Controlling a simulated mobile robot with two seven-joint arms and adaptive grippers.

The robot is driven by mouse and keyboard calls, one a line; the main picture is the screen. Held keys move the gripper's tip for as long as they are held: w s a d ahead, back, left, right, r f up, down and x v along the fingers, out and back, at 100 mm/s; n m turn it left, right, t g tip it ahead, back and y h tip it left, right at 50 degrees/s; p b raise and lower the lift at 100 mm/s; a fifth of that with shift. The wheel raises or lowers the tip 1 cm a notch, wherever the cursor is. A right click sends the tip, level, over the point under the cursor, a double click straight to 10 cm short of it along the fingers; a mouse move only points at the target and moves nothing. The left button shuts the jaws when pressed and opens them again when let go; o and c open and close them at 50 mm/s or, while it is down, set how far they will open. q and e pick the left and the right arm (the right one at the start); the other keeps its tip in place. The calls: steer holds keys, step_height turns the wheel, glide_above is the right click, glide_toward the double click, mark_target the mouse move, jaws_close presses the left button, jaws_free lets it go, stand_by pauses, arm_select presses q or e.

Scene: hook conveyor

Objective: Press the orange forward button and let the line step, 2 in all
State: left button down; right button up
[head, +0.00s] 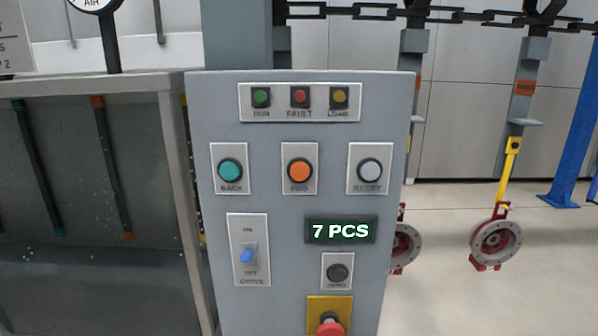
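The orange forward button (300,171), labelled FWD, sits on a white plate in the middle row of the grey control panel (285,280). The teal BACK button (230,170) is to its left and the pale RESET button (370,171) to its right. The display (341,231) reads 7 PCS. On the line at the right, a red and grey round part (496,239) hangs from a yellow hook (509,170). Another round part (404,245) is partly hidden behind the panel. Neither of my grippers shows in the head view.
An overhead chain (460,15) carries the hangers. RUN (261,97), FAULT (300,96) and LOAD (339,97) lamps top the panel. Below are a blue drive switch (247,255), a dark button (337,272) and a red button (330,327). A metal-framed tank (80,180) stands left; a blue post (578,130) stands right.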

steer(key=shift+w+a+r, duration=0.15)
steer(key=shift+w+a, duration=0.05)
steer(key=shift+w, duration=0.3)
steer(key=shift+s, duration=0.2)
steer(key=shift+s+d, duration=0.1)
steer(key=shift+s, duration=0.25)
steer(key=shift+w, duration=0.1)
